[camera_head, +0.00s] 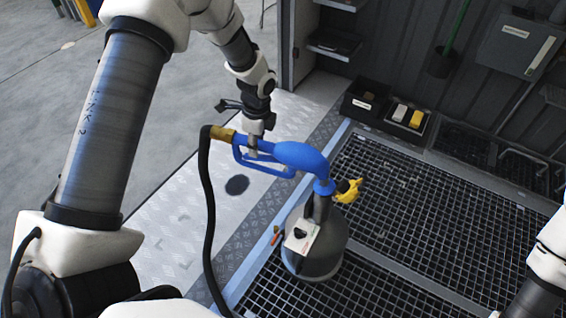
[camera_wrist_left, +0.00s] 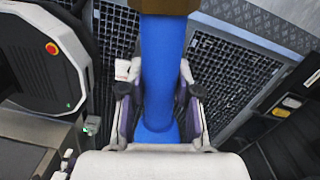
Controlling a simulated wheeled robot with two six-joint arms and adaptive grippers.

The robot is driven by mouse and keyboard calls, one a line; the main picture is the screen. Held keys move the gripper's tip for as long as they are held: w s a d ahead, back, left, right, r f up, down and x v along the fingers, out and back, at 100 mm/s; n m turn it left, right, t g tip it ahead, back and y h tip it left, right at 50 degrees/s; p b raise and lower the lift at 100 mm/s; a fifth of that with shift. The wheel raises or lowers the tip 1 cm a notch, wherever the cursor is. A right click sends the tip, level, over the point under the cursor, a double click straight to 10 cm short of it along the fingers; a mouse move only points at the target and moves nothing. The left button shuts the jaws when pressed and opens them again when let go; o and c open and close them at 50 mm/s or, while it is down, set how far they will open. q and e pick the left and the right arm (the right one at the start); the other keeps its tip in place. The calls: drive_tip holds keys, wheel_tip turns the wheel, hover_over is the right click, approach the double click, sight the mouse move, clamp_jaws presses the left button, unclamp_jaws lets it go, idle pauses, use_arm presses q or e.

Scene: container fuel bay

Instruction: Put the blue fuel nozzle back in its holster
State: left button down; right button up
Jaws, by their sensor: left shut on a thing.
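The blue fuel nozzle (camera_head: 300,155) is in the middle of the head view, with a brass fitting and a black hose (camera_head: 205,210) at its left end. My left gripper (camera_head: 254,150) is shut on it near the handle. In the left wrist view the blue nozzle (camera_wrist_left: 160,65) runs between the fingers of my left gripper (camera_wrist_left: 160,100). The nozzle's bent end points down at the neck of a grey conical can (camera_head: 325,255); whether it is inside the neck I cannot tell. I cannot make out the holster. My right gripper is out of view.
The can stands on dark floor grating (camera_head: 400,220), with a yellow cap (camera_head: 348,190) beside its neck. Black trays (camera_head: 365,100) stand at the grating's back edge. A dark round unit with a red button (camera_wrist_left: 50,48) is left in the wrist view.

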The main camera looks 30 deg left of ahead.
use_arm(q)
wheel_tip(320, 180, up, 11)
drive_tip(key=p, duration=1)
drive_tip(key=shift+r, duration=0.2)
drive_tip(key=shift+f, duration=0.1)
idle(0.6)
